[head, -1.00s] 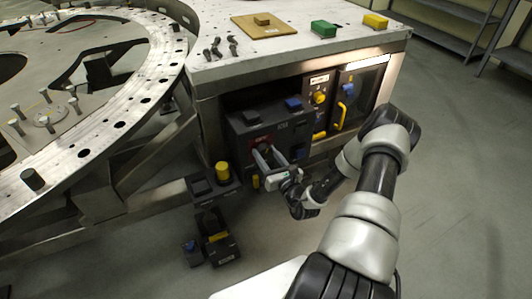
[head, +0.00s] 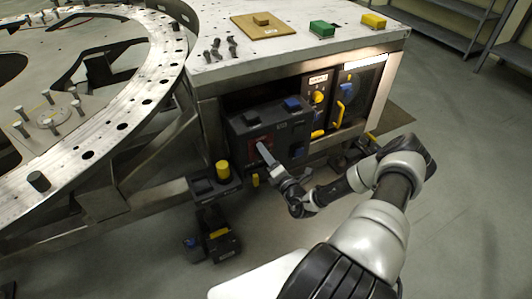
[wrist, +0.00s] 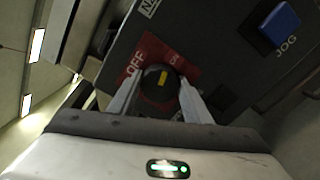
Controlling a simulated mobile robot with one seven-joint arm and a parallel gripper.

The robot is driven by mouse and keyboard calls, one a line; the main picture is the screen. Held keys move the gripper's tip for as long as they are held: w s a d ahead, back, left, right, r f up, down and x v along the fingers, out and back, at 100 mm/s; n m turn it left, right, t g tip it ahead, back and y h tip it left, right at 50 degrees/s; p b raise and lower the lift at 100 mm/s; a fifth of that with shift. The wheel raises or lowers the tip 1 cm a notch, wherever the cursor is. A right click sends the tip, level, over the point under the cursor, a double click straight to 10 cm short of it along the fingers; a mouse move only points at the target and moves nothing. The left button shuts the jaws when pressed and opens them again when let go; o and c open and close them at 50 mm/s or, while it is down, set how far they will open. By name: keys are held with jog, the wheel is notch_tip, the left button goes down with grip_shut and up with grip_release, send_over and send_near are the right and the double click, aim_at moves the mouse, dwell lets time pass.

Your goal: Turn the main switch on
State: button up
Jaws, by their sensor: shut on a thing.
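The main switch is a black round knob (wrist: 152,92) with a yellow mark, on a red plate (wrist: 150,52) lettered OFF and ON. The yellow mark lies on the knob's upper part in the wrist view, between the two words. In the head view the red plate (head: 256,141) shows on the front of a dark control box (head: 240,126). My gripper (wrist: 161,98) has one finger on each side of the knob and is shut on it. In the head view my gripper (head: 262,149) reaches the box edge-on and partly hides the knob.
A blue JOG button (wrist: 282,22) sits beside the switch. A yellow button (head: 222,168) on a dark box stands lower left. The panel with yellow handle (head: 339,113) is to the right. The metal table (head: 290,45) overhangs above. Open floor (head: 450,140) lies right.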

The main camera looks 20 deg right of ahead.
jog(key=shift+f+m, duration=0.1)
jog(key=shift+m, duration=1.5)
jog(key=o, duration=1.1)
jog(key=shift+c, duration=0.2)
jog(key=s+p, duration=0.2)
jog(key=s, duration=1.5)
jog(key=shift+s+d+p, duration=0.25)
jog(key=shift+p, duration=0.1)
